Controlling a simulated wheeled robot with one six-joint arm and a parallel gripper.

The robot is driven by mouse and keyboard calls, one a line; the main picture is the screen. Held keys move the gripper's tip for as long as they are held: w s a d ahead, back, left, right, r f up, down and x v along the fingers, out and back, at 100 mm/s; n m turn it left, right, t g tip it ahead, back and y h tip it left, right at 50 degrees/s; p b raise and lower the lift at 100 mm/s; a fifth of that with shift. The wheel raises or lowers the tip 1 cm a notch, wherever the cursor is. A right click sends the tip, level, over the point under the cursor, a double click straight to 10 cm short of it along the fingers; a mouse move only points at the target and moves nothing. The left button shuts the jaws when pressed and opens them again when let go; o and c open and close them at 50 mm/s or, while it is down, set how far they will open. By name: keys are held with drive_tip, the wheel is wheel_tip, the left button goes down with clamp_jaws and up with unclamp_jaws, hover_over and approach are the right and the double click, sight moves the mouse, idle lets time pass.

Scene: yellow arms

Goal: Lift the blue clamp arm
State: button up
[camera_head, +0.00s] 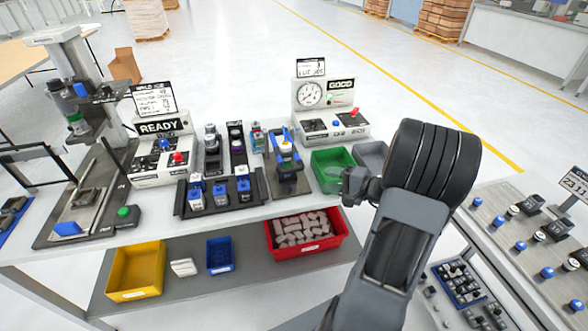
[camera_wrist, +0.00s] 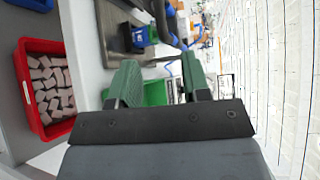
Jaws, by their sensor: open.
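The blue clamp arm (camera_head: 273,139) is part of a fixture (camera_head: 289,183) on the bench in the head view, with blue bars standing around a grey and white part. In the wrist view, blue bars (camera_wrist: 171,11) show at the top, beyond my fingertips; which one is the clamp arm is hard to tell. My gripper (camera_head: 347,186) is right of and nearer than the fixture, in front of the green bin, apart from the clamp. In the wrist view my gripper (camera_wrist: 159,75) has its two green-padded fingers spread, with nothing held between them.
A green bin (camera_head: 325,157) and a grey bin (camera_head: 371,153) stand right of the fixture. A gauge box (camera_head: 335,122) stands behind. A black rack (camera_head: 222,208) with blue-topped parts is at left. A red bin (camera_head: 341,236) sits on the lower shelf.

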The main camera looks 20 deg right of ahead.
sight(297, 170)
drive_tip(key=p+x, duration=0.2)
drive_tip(key=x, duration=1.1)
drive_tip(key=shift+d+r+p, duration=0.1)
drive_tip(key=shift+p, duration=0.2)
clamp_jaws()
